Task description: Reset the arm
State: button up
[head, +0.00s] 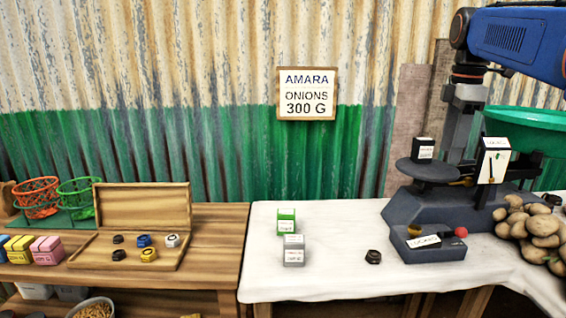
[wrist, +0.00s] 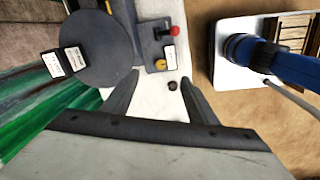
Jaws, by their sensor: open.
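My gripper (wrist: 158,92) is open and empty. In the head view it hangs at the upper right (head: 460,150), by the dark balance (head: 435,222); its fingertips are hard to make out there. In the wrist view its two fingers are spread wide, with bare white cloth and a small black weight (wrist: 172,86) showing between them. That weight also shows in the head view (head: 373,257), on the cloth left of the balance. A black labelled block (head: 423,148) stands on the balance's round plate (head: 428,171); the plate also shows in the wrist view (wrist: 98,45).
A green pan (head: 528,132) sits on the balance's right, above a heap of potatoes or onions (head: 540,228). A green-topped block (head: 286,221) and a grey block (head: 293,252) stand on the cloth. An open wooden box (head: 130,251) holds several weights. A sign (head: 306,93) reads onions 300 G.

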jog(key=s+a+f+m+t, duration=0.1)
jog(key=s+a+f+m, duration=0.2)
jog(key=s+f+m, duration=0.2)
jog(key=s+a+f+m+t, duration=0.1)
jog(key=s+a+f+m, duration=0.3)
jog(key=s+f, duration=0.7)
jog(key=s+a+f+m+t, duration=0.1)
jog(key=s+a+f+m, duration=0.3)
jog(key=s+f, duration=0.5)
notch_tip(320, 180, down, 4)
jog(key=shift+f+m+t, duration=0.15)
jog(key=shift+m+t, duration=0.25)
jog(key=shift+m, duration=0.4)
